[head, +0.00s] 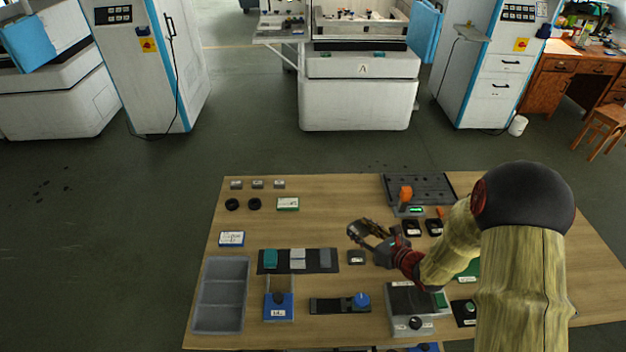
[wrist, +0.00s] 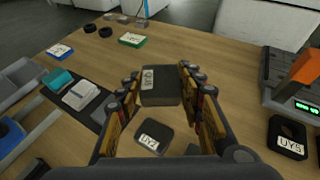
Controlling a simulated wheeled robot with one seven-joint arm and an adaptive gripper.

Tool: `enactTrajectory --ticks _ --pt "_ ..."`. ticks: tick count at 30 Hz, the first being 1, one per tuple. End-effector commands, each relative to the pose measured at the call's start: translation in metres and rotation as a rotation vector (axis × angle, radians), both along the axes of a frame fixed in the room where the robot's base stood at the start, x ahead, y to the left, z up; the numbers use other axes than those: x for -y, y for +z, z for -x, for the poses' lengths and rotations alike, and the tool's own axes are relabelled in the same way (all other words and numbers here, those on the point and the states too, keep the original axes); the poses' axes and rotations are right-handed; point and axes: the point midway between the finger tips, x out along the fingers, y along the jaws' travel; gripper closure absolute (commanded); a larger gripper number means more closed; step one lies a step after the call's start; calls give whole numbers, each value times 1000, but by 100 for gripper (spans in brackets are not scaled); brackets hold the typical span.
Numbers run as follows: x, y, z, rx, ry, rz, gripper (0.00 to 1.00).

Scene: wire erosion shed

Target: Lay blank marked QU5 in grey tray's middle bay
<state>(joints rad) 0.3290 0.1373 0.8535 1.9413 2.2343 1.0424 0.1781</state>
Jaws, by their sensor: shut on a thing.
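My gripper (wrist: 158,92) is shut on a dark blank (wrist: 160,88), held above the table. The white label on the blank is turned sideways and appears to read QU5. The grey tray (head: 220,292) lies at the table's front left, well to the left of my gripper. It has three bays, one behind another, and all look empty. Part of the tray shows at the left edge of the wrist view (wrist: 14,80).
A dark block marked UYZ (wrist: 153,138) lies on the table below my gripper. A black mat (head: 311,267) with teal and grey blocks, and a blue stand (head: 278,307), lie between gripper and tray. A block marked UYS (wrist: 288,138) is at right.

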Motion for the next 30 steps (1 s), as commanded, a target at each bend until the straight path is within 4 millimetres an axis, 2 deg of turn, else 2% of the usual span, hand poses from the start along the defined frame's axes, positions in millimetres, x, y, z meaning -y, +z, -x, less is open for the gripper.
enactTrajectory --ticks 5,9,14,20,26,30 --pt "4 3 -1 4 -6 1 100" --pt "16 14 -3 5 -25 0 100" --pt "8 22 20 2 38 0 100" --pt "-24 26 69 1 215 -1 100" --pt "-71 28 148 0 487 -2 100" --pt "-99 30 208 0 680 -2 100"
